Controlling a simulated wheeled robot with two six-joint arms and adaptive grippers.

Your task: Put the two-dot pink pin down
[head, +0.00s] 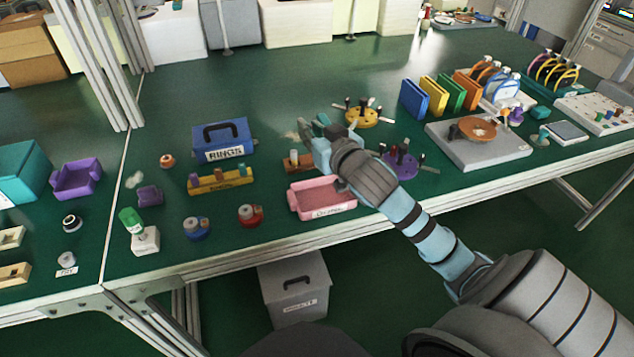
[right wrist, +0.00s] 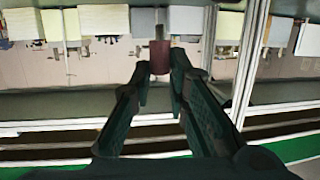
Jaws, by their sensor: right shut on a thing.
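My right gripper (head: 318,126) is above the green bench, over the area between the blue RINGS box (head: 222,140) and the yellow round holder (head: 362,117). In the right wrist view its fingertips (right wrist: 160,70) are closed on a dull red-pink pin (right wrist: 159,58) with a thin grey stem. Dots on the pin cannot be made out. The pin is not clearly visible in the head view. A pink tray (head: 322,212) with a label on its front lies on the bench below the gripper. My left gripper is out of view.
A small brown block with pegs (head: 298,161) sits just behind the pink tray. A purple round holder (head: 402,163) stands to the right, beside my arm. A yellow rack (head: 221,182) and red and blue pots (head: 250,215) are to the left. Bare bench shows behind the gripper.

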